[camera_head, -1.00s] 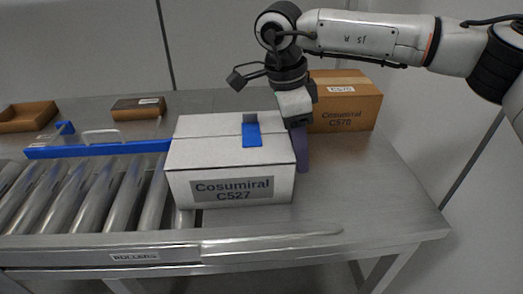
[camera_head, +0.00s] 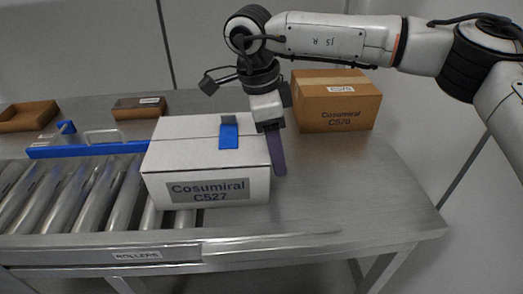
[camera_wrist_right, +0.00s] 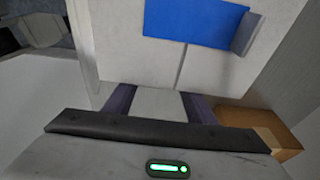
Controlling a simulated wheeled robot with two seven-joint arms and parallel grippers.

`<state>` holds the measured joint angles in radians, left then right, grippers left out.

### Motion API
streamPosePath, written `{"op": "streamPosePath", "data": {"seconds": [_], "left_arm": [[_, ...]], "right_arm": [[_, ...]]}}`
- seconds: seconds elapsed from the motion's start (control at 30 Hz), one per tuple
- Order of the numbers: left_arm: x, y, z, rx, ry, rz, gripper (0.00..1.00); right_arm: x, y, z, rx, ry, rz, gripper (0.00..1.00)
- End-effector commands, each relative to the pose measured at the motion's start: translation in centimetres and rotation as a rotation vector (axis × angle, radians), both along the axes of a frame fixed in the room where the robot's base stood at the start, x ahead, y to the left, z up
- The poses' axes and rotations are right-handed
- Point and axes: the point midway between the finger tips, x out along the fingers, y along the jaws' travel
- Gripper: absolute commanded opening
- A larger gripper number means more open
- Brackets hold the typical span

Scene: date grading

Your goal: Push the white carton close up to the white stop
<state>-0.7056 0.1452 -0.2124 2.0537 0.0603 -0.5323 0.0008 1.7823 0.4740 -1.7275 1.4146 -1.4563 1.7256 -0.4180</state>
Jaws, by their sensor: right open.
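The white carton (camera_head: 158,189), marked Cosumiral C527, sits upright at the right end of the rollers, its left part over them and its right part on the steel table. A blue patch (camera_head: 229,136) with a grey piece lies on its top. My right gripper (camera_head: 277,160) is at the carton's right side, fingers pointing down, seemingly touching it. In the right wrist view its two purple fingers (camera_wrist_right: 160,105) stand apart with nothing between them, in front of the carton (camera_wrist_right: 120,55).
A brown carton (camera_head: 320,118), marked C570, stands behind and right of my right gripper. Metal rollers (camera_head: 70,195) fill the left front. A brown tray (camera_head: 27,115) and a small brown box (camera_head: 138,108) sit at the back left. The table's right part (camera_head: 350,195) is clear.

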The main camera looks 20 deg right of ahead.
Motion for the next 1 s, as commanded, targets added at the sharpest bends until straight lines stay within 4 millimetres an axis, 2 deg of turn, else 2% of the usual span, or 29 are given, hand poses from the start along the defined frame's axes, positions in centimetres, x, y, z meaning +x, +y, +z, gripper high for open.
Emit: {"op": "streamPosePath", "data": {"seconds": [0.33,0.77,1.0], "left_arm": [[0.0,0.0,0.7,0.0,-0.001,0.0,0.0],[0.1,0.0,0.9,-0.001,-0.005,0.0,0.0],[0.1,0.0,1.4,-0.001,-0.005,0.0,0.0]], "right_arm": [[0.4,2.7,0.0,0.0,0.0,0.001,0.5],[0.5,3.1,0.0,0.0,0.0,0.0,0.5],[0.8,4.6,0.1,0.0,0.0,0.001,0.5]]}}
